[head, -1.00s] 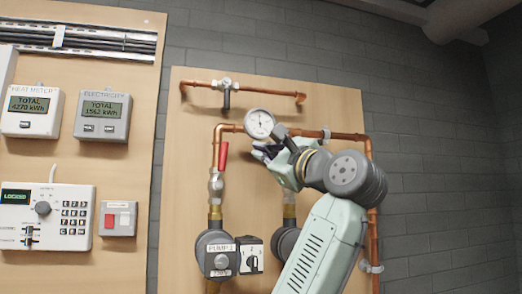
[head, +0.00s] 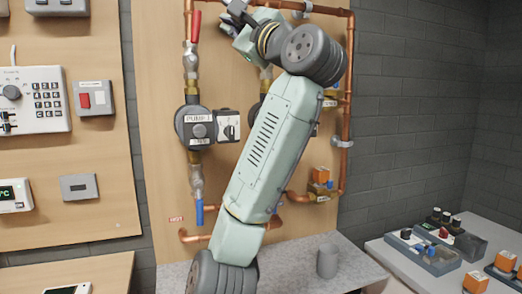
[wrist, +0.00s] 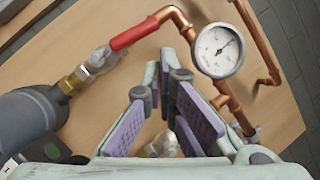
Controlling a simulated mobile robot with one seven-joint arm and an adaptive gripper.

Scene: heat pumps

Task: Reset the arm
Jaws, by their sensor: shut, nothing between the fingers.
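My arm reaches up in front of the wooden pipe board (head: 160,150), with its elbow low and its wrist high. My gripper (head: 232,12) is near the top edge of the head view, beside the upper copper pipe. In the wrist view my gripper (wrist: 165,78) shows its purple finger pads with the tips together and nothing between them. The round pressure gauge (wrist: 218,50) is just right of the fingers in that view. The red-handled valve (wrist: 134,33) is to their upper left. The fingers appear apart from both.
Pump 1 (head: 195,128) sits left of my arm, and a second pump is partly hidden behind it. A grey cup (head: 327,261) stands on the counter below. A table (head: 400,262) with trays and orange boxes is at the right. A control panel (head: 30,100) hangs left.

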